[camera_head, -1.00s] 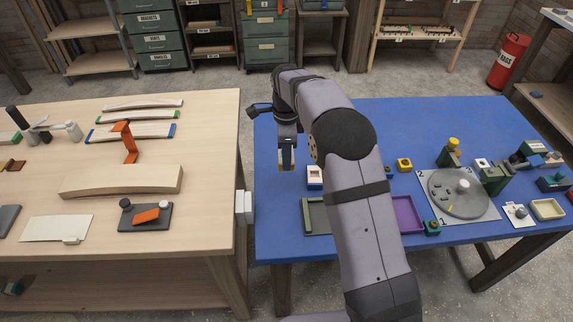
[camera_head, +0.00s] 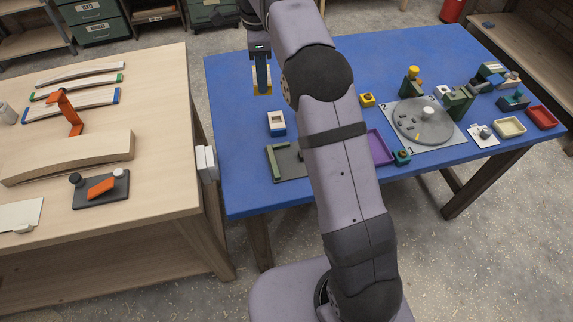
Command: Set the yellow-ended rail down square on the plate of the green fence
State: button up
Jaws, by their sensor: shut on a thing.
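My gripper (camera_head: 261,68) points down over the left part of the blue table, seen from behind. It is shut on the yellow-ended rail (camera_head: 262,93), whose yellow shows at the lower tip of the fingers. Most of the rail is hidden by the fingers, so its tilt and its height above the table are unclear.
A blue block with a white top (camera_head: 276,123) stands between my gripper and the plate. A purple tray (camera_head: 379,147) and a small yellow block (camera_head: 367,100) lie right of my arm. A grey turntable (camera_head: 421,122) is farther right. The table's left back area is clear.

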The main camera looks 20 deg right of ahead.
jog(key=s+d+f+b, duration=0.1)
jog(key=s+f, duration=0.2)
jog(key=s, duration=0.4)
jog(key=s+d+f+n+b, duration=0.1)
jog(key=s+d+f, duration=0.1)
jog(key=s, duration=0.5)
jog(key=shift+s+f+n, duration=0.3)
jog(key=shift+s+f, duration=0.1)
jog(key=shift+f, duration=0.4)
send_over(289, 171)
jog(key=shift+f, duration=4.95)
jog(key=shift+f, duration=0.1)
jog(key=o, duration=0.6)
jog(key=shift+f, duration=0.1)
jog(key=o, duration=0.5)
jog(key=shift+c, duration=0.2)
